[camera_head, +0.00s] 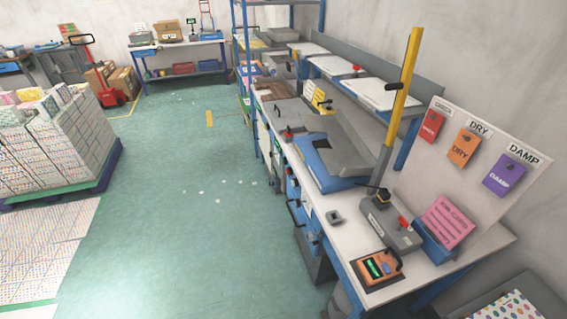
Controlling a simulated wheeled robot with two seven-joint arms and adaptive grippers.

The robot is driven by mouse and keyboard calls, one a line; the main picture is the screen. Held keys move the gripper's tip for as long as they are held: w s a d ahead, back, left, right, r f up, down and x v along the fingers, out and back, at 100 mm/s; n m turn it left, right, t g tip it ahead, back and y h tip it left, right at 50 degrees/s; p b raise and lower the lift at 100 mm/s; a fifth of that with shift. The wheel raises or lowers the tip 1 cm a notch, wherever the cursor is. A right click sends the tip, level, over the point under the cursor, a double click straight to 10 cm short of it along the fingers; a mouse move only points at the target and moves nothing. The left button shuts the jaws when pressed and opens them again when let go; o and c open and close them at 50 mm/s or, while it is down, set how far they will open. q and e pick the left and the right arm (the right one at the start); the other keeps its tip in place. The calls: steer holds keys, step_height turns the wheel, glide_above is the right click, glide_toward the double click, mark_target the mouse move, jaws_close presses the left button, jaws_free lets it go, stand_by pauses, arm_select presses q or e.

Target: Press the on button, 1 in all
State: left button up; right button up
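No part is clearly readable as the on button. A small grey box with a dark top (335,217) sits on the white workbench (322,202). A grey machine (388,228) with a red part (404,222) and a black knob (382,196) stands to its right. An orange handheld device (380,267) with a lit green screen and small buttons lies on a dark pad at the bench's near end. Neither of my grippers is in view.
A tall yellow lever (402,95) rises above the bench. A blue and grey machine (330,160) stands farther back. A board (465,165) with red, orange and purple tags stands at the right. A blue holder (434,243) has a pink card. The green floor (190,200) is open at left.

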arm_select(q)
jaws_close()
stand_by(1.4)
